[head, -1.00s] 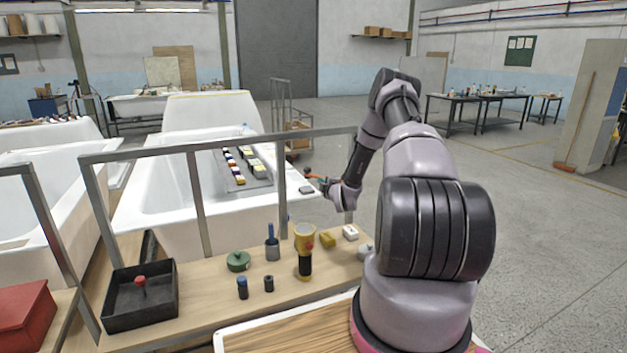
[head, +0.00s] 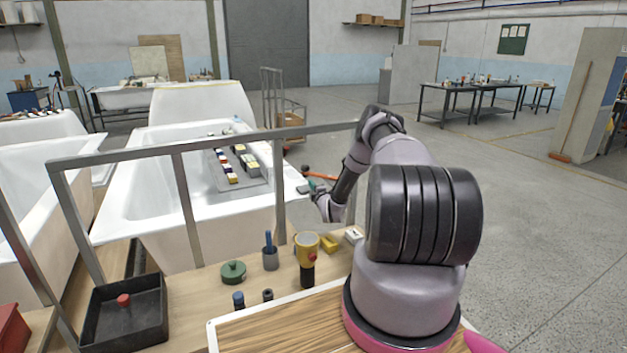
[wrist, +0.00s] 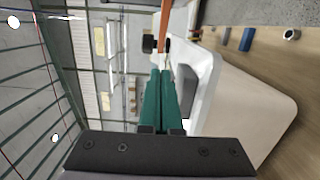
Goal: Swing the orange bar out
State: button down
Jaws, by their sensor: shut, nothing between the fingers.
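The orange bar (head: 320,175) shows in the head view just past the near right corner of the white bathtub, with a dark end at its left. In the wrist view the orange bar (wrist: 166,20) runs up to the top edge, with a black knob (wrist: 149,43) beside its lower part. My gripper (head: 313,185) has green fingers, small in the head view, close to the bar and partly hidden by my arm. In the wrist view my gripper (wrist: 162,72) is shut and empty, its tips just short of the bar; I cannot tell whether they touch it.
A grey metal rail frame (head: 180,155) stands between me and the bathtub (head: 125,205). The tub carries a tray of small blocks (head: 262,180). Floor at right is open.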

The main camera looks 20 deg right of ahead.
aim_at(312, 175)
jog(key=w, duration=0.3)
jog(key=shift+w+d, duration=0.25)
jog(key=shift+w, duration=0.05)
jog(key=shift+w+d, duration=0.7)
jog(key=shift+d, duration=0.3)
jog(key=shift+w+d, duration=0.35)
jog(key=shift+d, duration=0.05)
jog(key=shift+w+d+m+h, duration=0.1)
jog(key=shift+w+m+h, duration=0.55)
jog(key=shift+h, duration=0.45)
jog(key=shift+w+d, duration=0.15)
jog(key=shift+d, duration=0.1)
jog(key=shift+a, duration=0.15)
